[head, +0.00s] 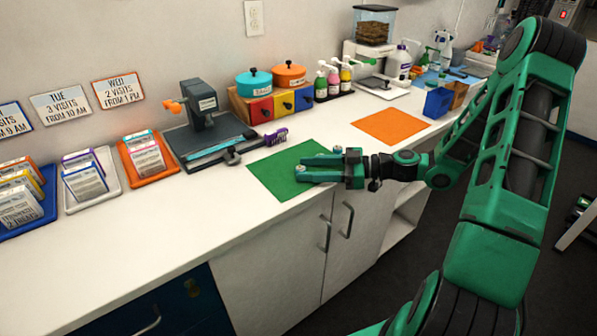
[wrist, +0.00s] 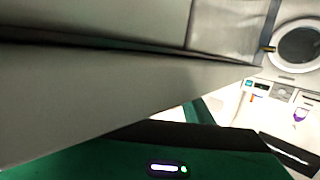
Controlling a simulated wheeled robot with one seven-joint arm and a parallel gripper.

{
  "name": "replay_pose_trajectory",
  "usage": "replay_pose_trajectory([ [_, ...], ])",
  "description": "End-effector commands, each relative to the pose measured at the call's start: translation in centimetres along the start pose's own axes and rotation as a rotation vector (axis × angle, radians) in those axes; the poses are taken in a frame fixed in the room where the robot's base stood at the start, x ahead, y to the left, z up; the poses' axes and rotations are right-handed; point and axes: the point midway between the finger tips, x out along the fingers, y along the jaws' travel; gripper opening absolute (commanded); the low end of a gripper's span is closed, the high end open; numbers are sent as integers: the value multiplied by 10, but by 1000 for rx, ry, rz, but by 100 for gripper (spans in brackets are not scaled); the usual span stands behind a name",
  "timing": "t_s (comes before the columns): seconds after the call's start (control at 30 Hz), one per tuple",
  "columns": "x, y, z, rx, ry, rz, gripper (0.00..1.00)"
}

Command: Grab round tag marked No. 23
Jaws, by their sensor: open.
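I cannot make out a round tag marked No. 23 in either view. My gripper (head: 302,168) is open and sits over the green mat (head: 281,190) on the counter, its fingers pointing left. No object shows between the fingers, though the view there is small. In the wrist view, a large grey surface fills the upper left and a green part of my own arm with a small light lies along the bottom. The fingertips cannot be made out there.
A purple brush (head: 276,137) lies left of the green mat, beside a dark press-like device (head: 203,127). Card trays, including an orange tray (head: 171,163), stand further left. Coloured drawers (head: 262,111) are behind. An orange mat (head: 390,126) is bare. The front left counter is clear.

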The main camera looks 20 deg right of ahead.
Motion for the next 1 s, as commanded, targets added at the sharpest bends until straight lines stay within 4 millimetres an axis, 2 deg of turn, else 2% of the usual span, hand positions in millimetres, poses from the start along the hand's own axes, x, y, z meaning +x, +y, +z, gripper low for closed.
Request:
replay_pose_trajectory([
  [0.1, 0, 0, 0, 0, 0, 0, 46],
  [0.2, 0, 0, 0, 0, 0, 0, 23],
  [0.3, 0, 0, 0, 0, 0, 0, 3],
  [0.77, 0, 0, -3, -1, 0, -1, 2],
  [1.0, 1, -2, -20, -3, 0, -7, 2],
])
